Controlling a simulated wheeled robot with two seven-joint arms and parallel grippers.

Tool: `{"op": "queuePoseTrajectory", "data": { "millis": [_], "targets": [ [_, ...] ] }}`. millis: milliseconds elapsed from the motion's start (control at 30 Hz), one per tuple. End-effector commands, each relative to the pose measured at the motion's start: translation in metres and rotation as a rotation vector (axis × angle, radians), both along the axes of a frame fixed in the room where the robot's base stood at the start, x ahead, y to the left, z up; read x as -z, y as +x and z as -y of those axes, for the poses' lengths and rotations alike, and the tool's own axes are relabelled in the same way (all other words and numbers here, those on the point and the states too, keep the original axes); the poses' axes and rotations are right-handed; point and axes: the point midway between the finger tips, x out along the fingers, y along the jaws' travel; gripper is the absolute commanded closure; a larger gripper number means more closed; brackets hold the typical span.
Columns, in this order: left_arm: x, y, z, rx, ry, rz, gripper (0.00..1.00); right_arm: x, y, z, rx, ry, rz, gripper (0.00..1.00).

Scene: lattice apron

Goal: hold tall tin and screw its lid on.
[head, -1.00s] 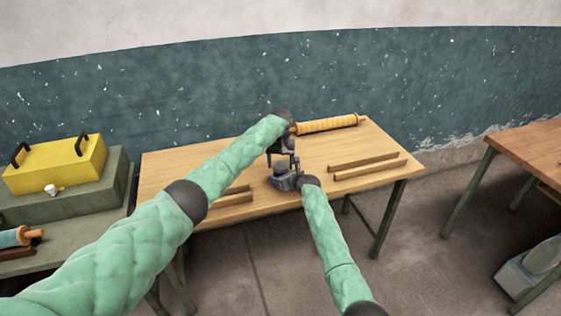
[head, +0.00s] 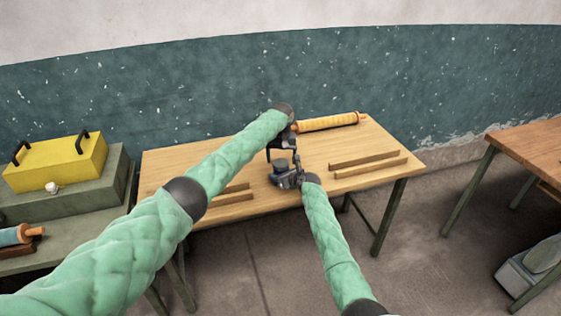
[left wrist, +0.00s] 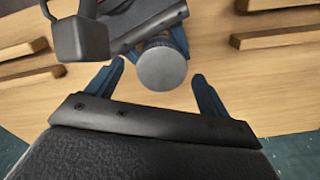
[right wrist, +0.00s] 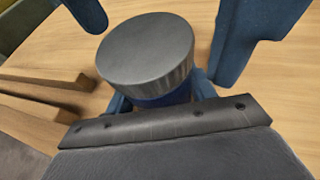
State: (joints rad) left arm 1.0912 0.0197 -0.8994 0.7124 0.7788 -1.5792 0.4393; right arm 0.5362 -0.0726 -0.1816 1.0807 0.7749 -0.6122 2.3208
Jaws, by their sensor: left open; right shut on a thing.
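The tall tin (right wrist: 165,98) shows a blue body in the right wrist view, with a round grey lid (right wrist: 147,50) on its top. The lid also shows from above in the left wrist view (left wrist: 162,68) and as a small dark disc in the head view (head: 281,162). My right gripper (right wrist: 163,90) is shut on the tin's body below the lid. My left gripper (left wrist: 158,69) is open, its blue fingers on either side of the lid and apart from it. I cannot tell how tightly the lid is seated.
The wooden table (head: 165,165) carries a yellow roller (head: 328,124) at the back and wooden strips at right (head: 366,164) and left. A yellow case (head: 55,163) stands on the left bench. Another table (head: 535,150) stands to the right.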

Motion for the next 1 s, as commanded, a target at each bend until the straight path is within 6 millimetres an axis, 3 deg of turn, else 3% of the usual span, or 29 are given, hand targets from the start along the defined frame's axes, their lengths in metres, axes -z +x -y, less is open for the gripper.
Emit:
{"op": "queuePoseTrajectory", "data": {
  "millis": [200,500,600,867,1000],
  "targets": [
    [-0.025,0.001,-0.001,-0.002,0.001,0.003,0.20,0.002,-0.001,0.001,0.000,0.000,-0.002,1.00],
    [-0.029,0.001,-0.002,-0.003,0.002,0.001,0.20,0.001,0.000,0.001,0.000,-0.001,-0.002,1.00],
    [-0.029,0.001,-0.002,-0.003,0.002,0.001,0.01,0.001,0.000,0.001,0.000,-0.001,-0.002,1.00],
    [-0.030,0.001,-0.002,-0.003,0.002,0.001,0.00,0.001,0.000,0.001,0.001,-0.001,-0.001,1.00],
    [-0.041,0.001,-0.002,-0.002,0.001,0.003,0.00,0.001,0.000,0.001,0.001,-0.001,-0.001,1.00]
  ]
}}
